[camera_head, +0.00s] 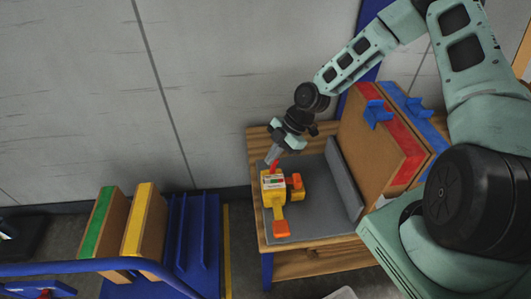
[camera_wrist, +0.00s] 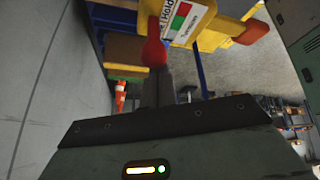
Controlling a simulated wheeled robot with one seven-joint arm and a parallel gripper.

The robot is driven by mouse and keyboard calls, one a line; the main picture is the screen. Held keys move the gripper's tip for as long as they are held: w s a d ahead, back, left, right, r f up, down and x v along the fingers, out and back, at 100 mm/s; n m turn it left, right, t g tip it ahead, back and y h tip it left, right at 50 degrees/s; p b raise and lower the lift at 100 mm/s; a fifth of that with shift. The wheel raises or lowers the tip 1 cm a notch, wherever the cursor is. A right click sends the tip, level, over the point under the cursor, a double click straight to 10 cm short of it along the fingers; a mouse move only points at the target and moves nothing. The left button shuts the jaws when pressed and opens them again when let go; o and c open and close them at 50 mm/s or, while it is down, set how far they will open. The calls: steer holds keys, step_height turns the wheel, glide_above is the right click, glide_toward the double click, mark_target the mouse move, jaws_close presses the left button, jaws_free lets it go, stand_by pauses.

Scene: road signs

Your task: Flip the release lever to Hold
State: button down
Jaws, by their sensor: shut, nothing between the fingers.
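A yellow device (camera_head: 273,183) stands on a grey mat on the wooden table. It has orange ends at the right and front, and a red lever (camera_head: 274,165) at its back. In the wrist view the yellow body (camera_wrist: 210,38) fills the top, with a white label (camera_wrist: 188,18) bearing green and red patches and partly cut-off lettering. The red lever tip (camera_wrist: 154,50) is right at my fingertips. My gripper (camera_head: 271,158) is shut and empty, pointing down at the lever; it also shows in the wrist view (camera_wrist: 156,75). I cannot tell whether they touch.
The wooden table (camera_head: 258,150) has a grey upright block (camera_head: 343,178) and tall brown, red and blue panels (camera_head: 385,135) at its right. A blue rack (camera_head: 205,245) with green and yellow-edged boards stands at left. A grey wall rises behind.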

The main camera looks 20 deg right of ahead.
steer(key=shift+s+d+y, duration=0.1)
steer(key=shift+d+y, duration=0.3)
steer(key=shift+y, duration=0.1)
steer(key=shift+a, duration=0.2)
steer(key=shift+d, duration=0.1)
steer(key=shift+r, duration=0.1)
steer(key=shift+r+p, duration=0.6)
steer(key=shift+r, duration=0.1)
